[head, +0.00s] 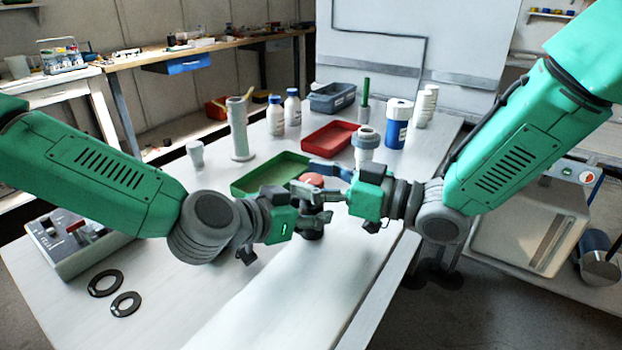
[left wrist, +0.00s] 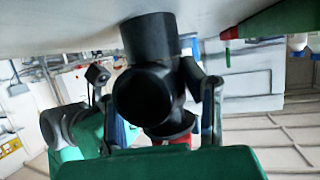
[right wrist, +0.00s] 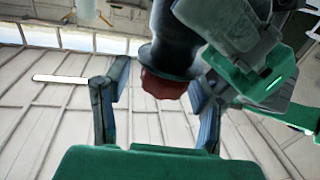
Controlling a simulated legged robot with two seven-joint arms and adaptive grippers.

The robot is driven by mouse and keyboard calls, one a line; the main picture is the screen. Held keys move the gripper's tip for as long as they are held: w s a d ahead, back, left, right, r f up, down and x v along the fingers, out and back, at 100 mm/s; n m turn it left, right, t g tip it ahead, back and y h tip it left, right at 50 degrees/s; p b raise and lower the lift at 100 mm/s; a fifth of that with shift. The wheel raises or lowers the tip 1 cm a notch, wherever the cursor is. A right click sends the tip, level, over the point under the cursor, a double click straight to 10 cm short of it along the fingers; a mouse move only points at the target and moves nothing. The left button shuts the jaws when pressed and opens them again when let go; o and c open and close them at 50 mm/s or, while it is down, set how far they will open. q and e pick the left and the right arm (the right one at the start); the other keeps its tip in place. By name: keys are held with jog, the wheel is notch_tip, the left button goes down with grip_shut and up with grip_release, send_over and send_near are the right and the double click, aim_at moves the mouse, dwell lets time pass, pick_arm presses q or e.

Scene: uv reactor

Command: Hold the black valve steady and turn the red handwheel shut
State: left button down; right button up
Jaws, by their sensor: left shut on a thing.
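The black valve (head: 312,230) stands upright on the table; its dark body (left wrist: 145,95) fills the middle of the left wrist view. My left gripper (head: 312,214) is shut on the valve body from the left, with one finger on each side. The red handwheel (head: 312,180) is on top of the valve. My right gripper (head: 325,182) is open at handwheel height, coming from the right. In the right wrist view the handwheel (right wrist: 163,86) lies between the spread fingertips, nearer the right finger, with a clear gap at the left finger. Contact at the right finger cannot be told.
A green tray (head: 242,187) and a red tray (head: 306,145) lie behind the valve. Two black rings (head: 105,283) and a grey control box (head: 75,245) are at the left. The front table area is clear.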

jog(key=shift+s, duration=0.1)
jog(key=shift+s+d+f, duration=0.1)
jog(key=shift+d, duration=0.25)
pick_arm(q)
jog(key=shift+w, duration=0.1)
pick_arm(e)
jog(key=v, duration=1.1)
jog(key=shift+d, duration=0.2)
pick_arm(q)
jog(key=c, duration=0.9)
grip_release()
jog(key=shift+a, duration=0.1)
